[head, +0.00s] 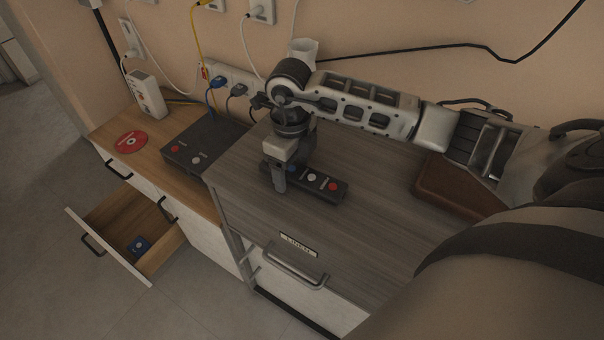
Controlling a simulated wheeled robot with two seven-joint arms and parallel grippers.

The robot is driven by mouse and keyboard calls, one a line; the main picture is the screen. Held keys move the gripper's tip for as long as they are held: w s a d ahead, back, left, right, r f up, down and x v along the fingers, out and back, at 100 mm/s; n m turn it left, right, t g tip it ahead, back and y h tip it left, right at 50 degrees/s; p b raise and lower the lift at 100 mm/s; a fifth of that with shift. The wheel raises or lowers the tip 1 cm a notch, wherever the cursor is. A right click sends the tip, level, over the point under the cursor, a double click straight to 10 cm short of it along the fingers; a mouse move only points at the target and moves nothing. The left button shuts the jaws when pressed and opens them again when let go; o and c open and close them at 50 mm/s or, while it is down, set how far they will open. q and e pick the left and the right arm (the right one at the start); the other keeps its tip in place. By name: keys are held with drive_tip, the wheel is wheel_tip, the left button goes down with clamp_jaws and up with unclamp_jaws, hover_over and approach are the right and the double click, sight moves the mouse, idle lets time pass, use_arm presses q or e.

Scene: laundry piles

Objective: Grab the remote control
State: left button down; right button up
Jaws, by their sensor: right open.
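The remote control (323,187) is a dark slim bar with red, white and blue round buttons. It lies on the grey wooden cabinet top in the head view. My right gripper (278,184) points down at the remote's left part, with a finger in front of its near edge. It is open; the far finger is hidden, and I cannot tell whether it touches the remote. My left gripper is not in view.
A dark box (203,142) with buttons, a red disc (131,142) and a white device (147,95) stand on the lower wooden counter. Cables run to wall sockets behind. A brown block (455,187) lies under my right arm.

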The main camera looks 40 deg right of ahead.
drive_tip(key=c, duration=1.1)
drive_tip(key=shift+c, duration=0.2)
drive_tip(key=shift+r, duration=0.15)
